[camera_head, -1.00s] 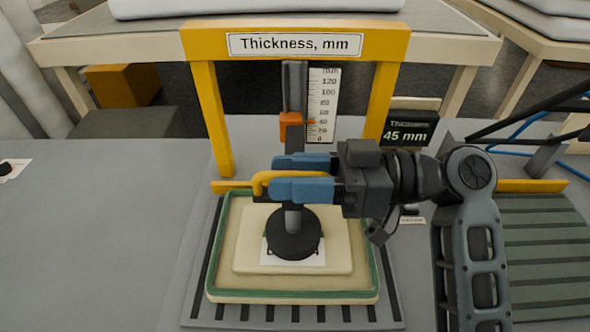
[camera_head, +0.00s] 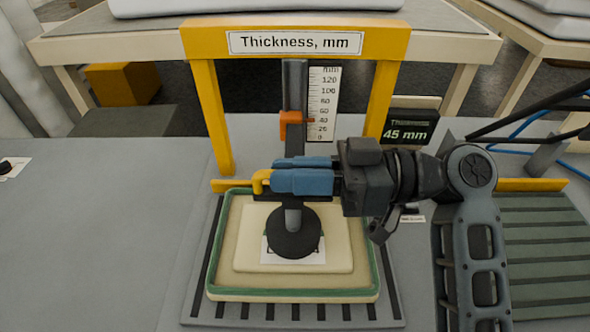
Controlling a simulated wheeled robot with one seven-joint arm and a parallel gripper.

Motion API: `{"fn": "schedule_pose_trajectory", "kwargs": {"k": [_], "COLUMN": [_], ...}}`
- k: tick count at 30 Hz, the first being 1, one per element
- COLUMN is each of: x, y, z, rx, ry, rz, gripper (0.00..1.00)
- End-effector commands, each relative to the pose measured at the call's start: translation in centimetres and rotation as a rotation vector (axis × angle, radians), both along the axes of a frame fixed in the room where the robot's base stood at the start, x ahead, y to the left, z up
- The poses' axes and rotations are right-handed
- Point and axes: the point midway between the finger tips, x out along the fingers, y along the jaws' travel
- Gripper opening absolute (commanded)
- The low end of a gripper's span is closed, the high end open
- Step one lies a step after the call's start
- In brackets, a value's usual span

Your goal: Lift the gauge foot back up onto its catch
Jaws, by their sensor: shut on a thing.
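The gauge foot (camera_head: 293,238) is a dark round disc on a short grey stem. It is low over the pale pad, and I cannot tell whether it touches. A yellow handle (camera_head: 261,181) shows at the stem's left, mostly hidden by my blue fingers. My gripper (camera_head: 285,177) comes from the right and is shut on this handle. The dark upright rod (camera_head: 295,85) rises behind with an orange pointer (camera_head: 291,120) on it, beside a white scale (camera_head: 323,100), near the 40 mark. I cannot make out the catch.
The yellow frame (camera_head: 205,110) stands around the gauge, with a "Thickness, mm" sign. A display (camera_head: 408,128) reads 45 mm. The pale pad (camera_head: 330,255) lies in a green-rimmed tray (camera_head: 374,270). Grey table at left is mostly clear; a ribbed green panel (camera_head: 550,250) lies at right.

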Motion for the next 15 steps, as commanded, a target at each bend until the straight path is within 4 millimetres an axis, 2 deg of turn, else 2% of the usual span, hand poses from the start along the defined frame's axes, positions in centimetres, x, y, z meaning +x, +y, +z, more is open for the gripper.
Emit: {"fn": "schedule_pose_trajectory", "kwargs": {"k": [2, 10, 15], "x": [0.1, 0.1, 0.1], "y": [0.0, -0.1, -0.1], "z": [0.9, 7.2, 9.0], "rx": [0.001, 0.001, 0.001], "ry": [-0.002, -0.006, -0.002], "rz": [-0.001, -0.002, -0.002], "gripper": [0.00, 0.00, 0.00]}}
